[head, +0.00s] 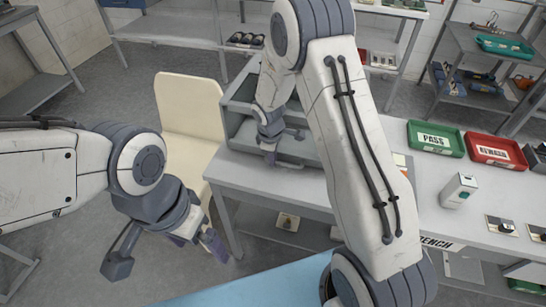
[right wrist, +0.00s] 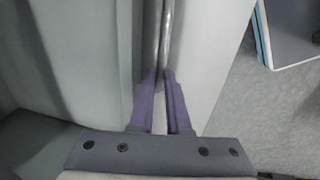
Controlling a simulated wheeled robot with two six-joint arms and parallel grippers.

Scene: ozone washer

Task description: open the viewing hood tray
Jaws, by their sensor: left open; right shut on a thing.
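The grey viewing hood (head: 240,112) stands on the white table, its open side facing me. Its tray (head: 298,152) is low at the front, partly hidden by my right arm. My right gripper (head: 270,157) is at the tray's front. In the right wrist view, the purple fingers of my right gripper (right wrist: 160,76) are shut on a thin metal bar, the tray handle (right wrist: 164,30), which runs along a pale panel. How far the tray is out is hard to tell. My left gripper (head: 203,242) is open and empty, left of the table and away from the hood.
A cream chair (head: 190,105) stands left of the table (head: 240,172). A green PASS tray (head: 436,138), a red tray (head: 494,150) and a small white box (head: 459,190) are on the table to the right. My right arm covers the table's middle. Shelves stand behind.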

